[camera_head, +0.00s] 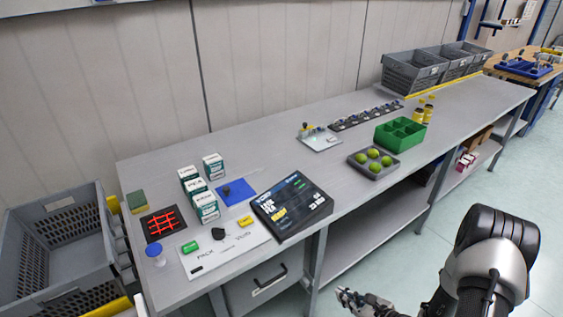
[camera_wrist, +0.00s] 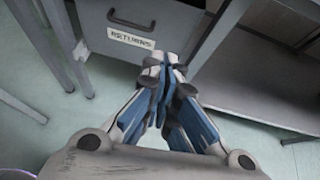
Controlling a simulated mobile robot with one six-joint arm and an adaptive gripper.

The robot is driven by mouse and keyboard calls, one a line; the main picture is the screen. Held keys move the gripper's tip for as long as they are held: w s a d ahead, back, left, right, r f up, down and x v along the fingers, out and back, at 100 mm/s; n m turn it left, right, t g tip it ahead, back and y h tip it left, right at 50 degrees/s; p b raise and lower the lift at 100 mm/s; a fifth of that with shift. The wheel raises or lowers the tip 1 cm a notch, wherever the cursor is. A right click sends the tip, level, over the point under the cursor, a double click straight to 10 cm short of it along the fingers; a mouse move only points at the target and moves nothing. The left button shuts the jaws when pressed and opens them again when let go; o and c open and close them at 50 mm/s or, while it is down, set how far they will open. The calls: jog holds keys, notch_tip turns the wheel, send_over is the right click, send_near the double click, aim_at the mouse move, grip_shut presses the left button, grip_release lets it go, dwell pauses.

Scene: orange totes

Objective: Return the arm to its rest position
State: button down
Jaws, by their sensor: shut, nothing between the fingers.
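My gripper (camera_head: 364,300) shows at the bottom edge of the head view, in front of the workbench and below its top. It is shut and empty. In the wrist view my gripper (camera_wrist: 165,70) has its blue-padded fingers together, pointing at a grey drawer with a label reading RETURNS (camera_wrist: 131,39). Part of my arm (camera_head: 490,260) shows at the lower right of the head view, over the floor and clear of the bench. The rest of the arm is cut off by the frame.
A grey crate (camera_head: 60,245) stands left. The floor (camera_head: 415,245) right of my gripper is clear.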

jog(key=w+a+r+n+g+y, duration=0.1)
jog(key=a+r+n+g+y, duration=0.1)
jog(key=a+r+n, duration=0.35)
jog(key=a+r+n+g+y, duration=0.1)
jog(key=a+r+n, duration=0.1)
jog(key=r, duration=0.6)
jog(key=s+a+r+n+g, duration=0.55)
jog(key=s+r+n, duration=0.2)
jog(key=r, duration=0.45)
jog(key=s+d+r+n+t+h, duration=0.1)
jog(key=s+d+r+n+h, duration=0.2)
jog(key=s+r+n+h, duration=0.2)
jog(key=s+d+r+n+t+h, duration=0.2)
jog(key=s+d+r+n+h, duration=0.2)
jog(key=s+r+n, duration=0.3)
jog(key=s+n+h, duration=0.1)
jog(key=s, duration=0.2)
jog(key=shift+d, duration=0.3)
jog(key=c, duration=2.3)
grip_release()
